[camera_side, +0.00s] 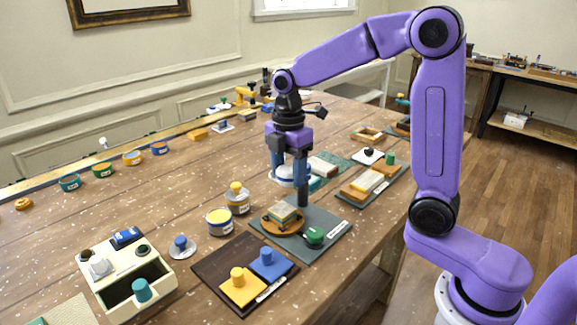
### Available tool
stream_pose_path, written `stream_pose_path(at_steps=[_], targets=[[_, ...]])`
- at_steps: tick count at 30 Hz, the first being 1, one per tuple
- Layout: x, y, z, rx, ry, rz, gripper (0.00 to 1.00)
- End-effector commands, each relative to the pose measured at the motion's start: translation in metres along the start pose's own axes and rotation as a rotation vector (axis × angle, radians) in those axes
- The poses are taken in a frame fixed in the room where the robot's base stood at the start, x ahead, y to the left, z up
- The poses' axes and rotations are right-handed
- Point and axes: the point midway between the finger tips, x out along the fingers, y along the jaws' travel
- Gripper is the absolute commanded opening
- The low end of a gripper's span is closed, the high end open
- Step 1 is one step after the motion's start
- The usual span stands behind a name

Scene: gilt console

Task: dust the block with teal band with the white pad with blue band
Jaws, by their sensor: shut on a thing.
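My gripper (289,181) points down above the middle of the table, shut on the white pad with blue band (286,173). The pad is a round white piece with blue on it, partly hidden by the fingers. A small pale block with what looks like a teal band (285,211) sits on a round orange-brown stand (277,226) on a dark grey-green mat (309,244). The pad is above and behind the block in the picture, apparently apart from it. The near finger reaches down close to the block's right side; the exact gap cannot be told.
A green-knobbed piece (315,236) stands on the same mat, right of the block. A yellow-lidded jar (238,198) and an open yellow tin (219,222) stand left. A dark board (222,281) and a cream box (108,268) lie nearer. Another tray (357,201) lies right.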

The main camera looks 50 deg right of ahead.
Motion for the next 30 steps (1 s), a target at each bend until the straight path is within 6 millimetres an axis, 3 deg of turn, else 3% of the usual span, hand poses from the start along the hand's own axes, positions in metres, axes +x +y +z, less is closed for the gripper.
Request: stream_pose_path(at_steps=[30], targets=[[0.066, -0.001, 0.0, 0.003, -0.001, -0.006, 0.31]])
